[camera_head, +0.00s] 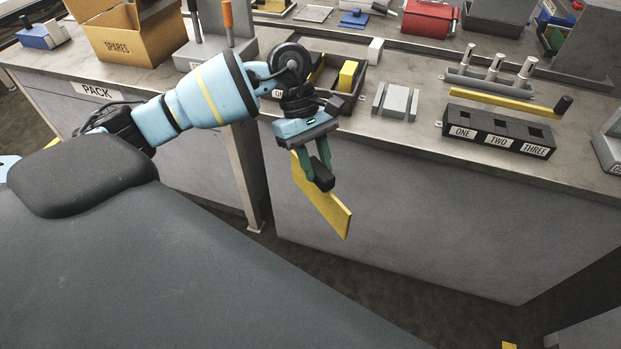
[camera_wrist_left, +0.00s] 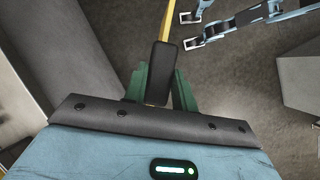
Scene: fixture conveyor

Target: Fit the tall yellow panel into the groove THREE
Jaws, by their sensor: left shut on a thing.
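A flat yellow panel (camera_head: 328,212) hangs in my left gripper (camera_head: 318,172), tilted down to the right, in front of the workbench and below its top. The gripper is shut on the panel near its upper part. The black groove block (camera_head: 498,132) stands on the bench to the right, apart from the panel. Its front labels read ONE, TWO and THREE, with groove THREE (camera_head: 537,133) rightmost. My right gripper is not seen.
Behind the groove block lies a yellow bar (camera_head: 490,101) with a dark end, and a grey holder (camera_head: 490,76) with upright pegs. A grey slotted block (camera_head: 396,101) and a dark bin (camera_head: 352,97) with a yellow piece stand left of it. The bench's front edge lies between panel and grooves.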

